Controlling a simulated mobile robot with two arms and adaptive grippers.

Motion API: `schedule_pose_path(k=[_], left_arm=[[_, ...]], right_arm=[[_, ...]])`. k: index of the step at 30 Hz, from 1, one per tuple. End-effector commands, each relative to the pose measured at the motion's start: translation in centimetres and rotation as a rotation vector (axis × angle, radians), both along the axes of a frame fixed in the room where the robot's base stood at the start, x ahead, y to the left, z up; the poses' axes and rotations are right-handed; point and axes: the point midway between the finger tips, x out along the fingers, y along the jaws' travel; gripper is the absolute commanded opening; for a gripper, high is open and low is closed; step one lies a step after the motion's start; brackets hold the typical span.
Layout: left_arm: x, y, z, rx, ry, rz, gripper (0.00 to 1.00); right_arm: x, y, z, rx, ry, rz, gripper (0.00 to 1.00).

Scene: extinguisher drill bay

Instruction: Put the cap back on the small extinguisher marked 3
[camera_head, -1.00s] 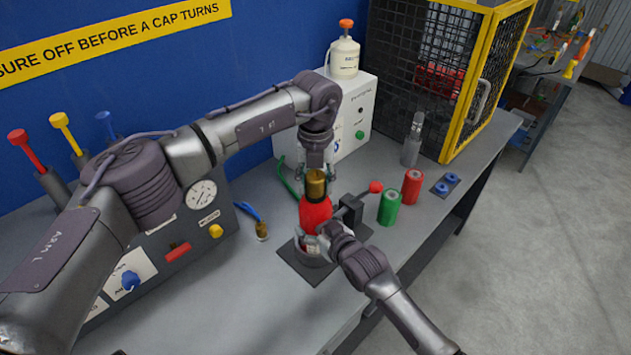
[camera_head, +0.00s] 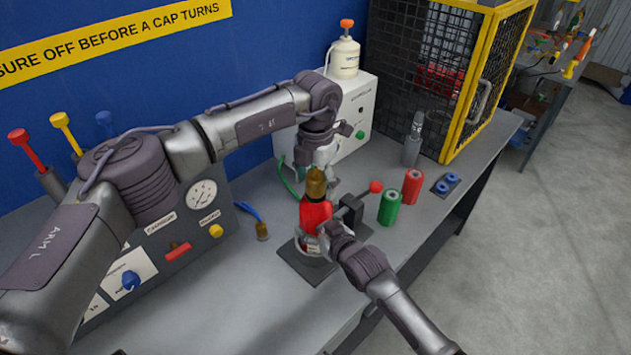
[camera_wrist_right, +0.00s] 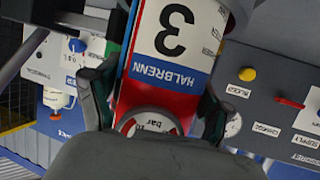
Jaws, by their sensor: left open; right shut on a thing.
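The small red extinguisher (camera_head: 316,213) stands upright in a clamp stand on the bench. In the right wrist view its label reads 3 and HALBRENN (camera_wrist_right: 172,45), with a round gauge (camera_wrist_right: 148,123) close to the gripper. The brass cap (camera_head: 316,184) sits upright on top of the extinguisher; how tightly it is seated cannot be told. My left gripper (camera_head: 318,160) is open just above and behind the cap, not holding it. My right gripper (camera_wrist_right: 155,100) is shut on the extinguisher's body, one finger on each side; it also shows low on the body in the head view (camera_head: 325,240).
A black clamp with a red-knobbed lever (camera_head: 376,187) stands right of the extinguisher. Green (camera_head: 390,208) and red (camera_head: 413,187) cylinders are farther right. A gauge panel (camera_head: 170,255) is left, a white box (camera_head: 357,118) behind, and a brass fitting (camera_head: 262,231) lies between.

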Motion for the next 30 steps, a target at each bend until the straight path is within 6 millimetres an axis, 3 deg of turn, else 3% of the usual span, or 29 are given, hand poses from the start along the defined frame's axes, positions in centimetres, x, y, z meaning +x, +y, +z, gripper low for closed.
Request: schedule_pose_path(k=[5, 19, 24, 30], left_arm=[[0.0, 0.0, 1.2, -0.001, -0.002, 0.0, 0.76], [0.1, 0.0, 10.3, 0.001, -0.002, 0.0, 0.76], [0.1, 0.0, 11.8, 0.0, 0.0, 0.0, 0.76], [0.0, 0.0, 12.0, 0.0, 0.0, 0.0, 0.76]], right_arm=[[0.0, 0.0, -0.1, -0.001, 0.002, 0.0, 0.0], [0.0, 0.0, -0.1, -0.001, 0.002, 0.0, 0.0], [0.0, 0.0, -0.1, -0.001, 0.002, 0.0, 0.0], [0.0, 0.0, -0.1, -0.001, 0.002, 0.0, 0.0]])
